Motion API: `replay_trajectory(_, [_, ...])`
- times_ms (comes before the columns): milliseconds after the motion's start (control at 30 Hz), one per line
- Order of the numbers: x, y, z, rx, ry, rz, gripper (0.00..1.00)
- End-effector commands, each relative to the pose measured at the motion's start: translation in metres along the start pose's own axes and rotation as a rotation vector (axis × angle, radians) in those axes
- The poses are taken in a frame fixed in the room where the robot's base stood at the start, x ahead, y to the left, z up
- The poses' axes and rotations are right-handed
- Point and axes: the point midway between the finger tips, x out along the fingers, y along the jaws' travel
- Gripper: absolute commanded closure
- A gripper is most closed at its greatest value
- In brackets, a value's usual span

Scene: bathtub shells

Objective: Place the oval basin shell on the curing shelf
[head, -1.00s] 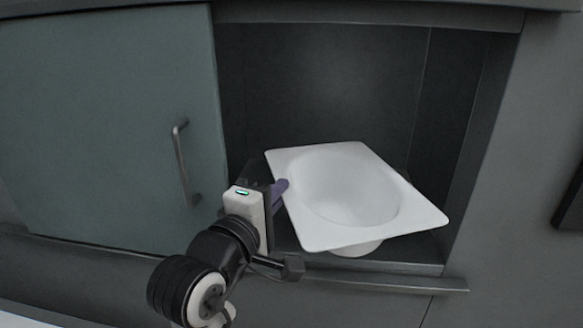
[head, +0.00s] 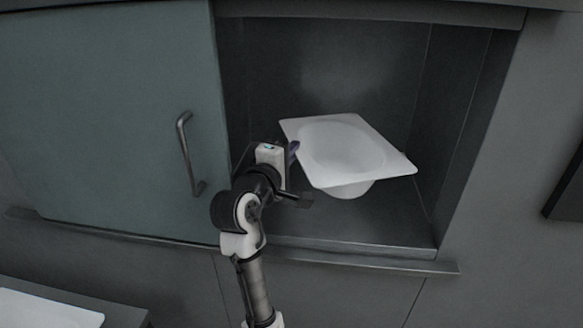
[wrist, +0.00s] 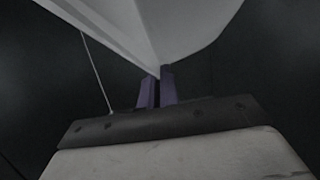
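The oval basin shell (head: 350,150) is white, with a flat four-cornered rim around an oval bowl. It is inside the dark open compartment, tilted, with its bowl underside above the shelf floor (head: 350,228). My gripper (head: 294,150) is at the shell's left rim, its purple fingers shut on the rim edge. In the wrist view the purple fingers (wrist: 157,90) meet the shell's edge, and the shell (wrist: 150,30) fills the top of the picture. The shell hides part of the compartment's back wall.
A greenish sliding door (head: 100,120) with a metal handle (head: 187,155) covers the left of the cabinet. The compartment's right wall (head: 455,130) stands near the shell's right corner. A ledge (head: 360,262) runs along the front. Another white piece (head: 45,312) lies at lower left.

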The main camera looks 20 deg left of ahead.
Motion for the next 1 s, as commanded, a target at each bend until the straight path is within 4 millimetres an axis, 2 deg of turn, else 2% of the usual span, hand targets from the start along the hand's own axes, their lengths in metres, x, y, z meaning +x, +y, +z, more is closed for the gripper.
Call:
replay_trajectory(167, [-0.001, -0.009, 0.0, 0.001, 0.0, 0.006, 1.0])
replay_trajectory(433, [-0.001, -0.041, 0.0, -0.001, 0.0, 0.004, 1.0])
replay_trajectory(867, [0.003, -0.048, -0.001, 0.001, 0.0, 0.006, 1.0])
replay_trajectory(1000, [0.003, -0.05, -0.002, 0.001, 0.0, 0.001, 0.82])
